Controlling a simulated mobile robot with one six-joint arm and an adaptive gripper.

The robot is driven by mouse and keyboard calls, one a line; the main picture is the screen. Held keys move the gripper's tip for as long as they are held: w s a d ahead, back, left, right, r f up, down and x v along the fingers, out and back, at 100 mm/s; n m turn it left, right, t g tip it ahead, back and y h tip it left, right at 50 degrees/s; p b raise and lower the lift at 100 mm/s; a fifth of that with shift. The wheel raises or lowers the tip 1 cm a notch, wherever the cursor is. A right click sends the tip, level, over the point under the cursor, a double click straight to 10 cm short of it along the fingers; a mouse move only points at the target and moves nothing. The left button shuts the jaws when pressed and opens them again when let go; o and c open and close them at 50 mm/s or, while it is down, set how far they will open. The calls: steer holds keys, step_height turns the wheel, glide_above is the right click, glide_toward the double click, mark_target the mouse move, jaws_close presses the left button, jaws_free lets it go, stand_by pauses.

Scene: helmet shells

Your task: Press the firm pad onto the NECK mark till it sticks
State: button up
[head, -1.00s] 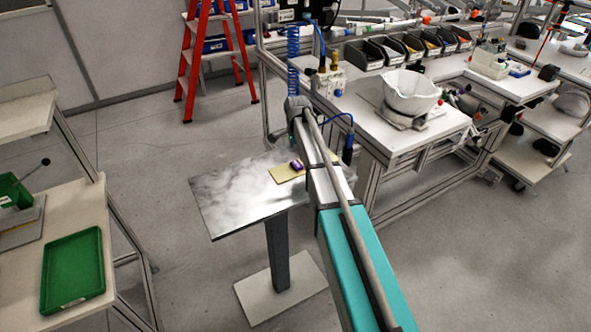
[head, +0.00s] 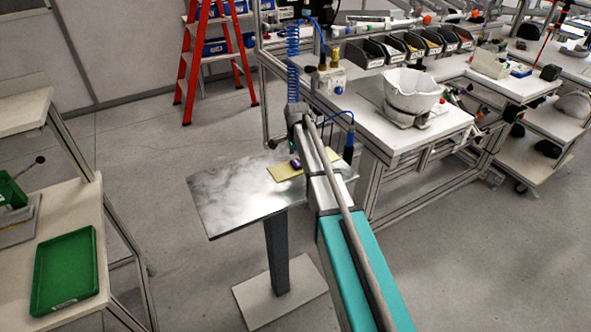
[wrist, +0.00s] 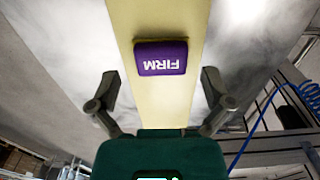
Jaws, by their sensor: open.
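The purple firm pad (wrist: 161,58), lettered FIRM, lies on a pale yellow strip (wrist: 172,105) on the metal-topped stand. In the wrist view my gripper (wrist: 160,88) is open, with one finger on each side of the strip and the pad just ahead between them, not held. In the head view the pad (head: 295,163) shows small beside my arm's end, and my gripper is mostly hidden behind the arm. A white helmet shell (head: 412,90) sits on a holder on the workbench. I cannot make out the NECK mark on it.
The metal stand top (head: 230,200) is otherwise bare. The workbench (head: 365,120) at right carries several dark bins (head: 405,47) and a blue coiled hose (head: 293,75). A green tray (head: 64,270) lies on a table at left. A red ladder (head: 200,60) stands behind.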

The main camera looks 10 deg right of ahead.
steer(key=shift+f+b, duration=0.5)
steer(key=shift+f, duration=0.25)
steer(key=c, duration=0.7)
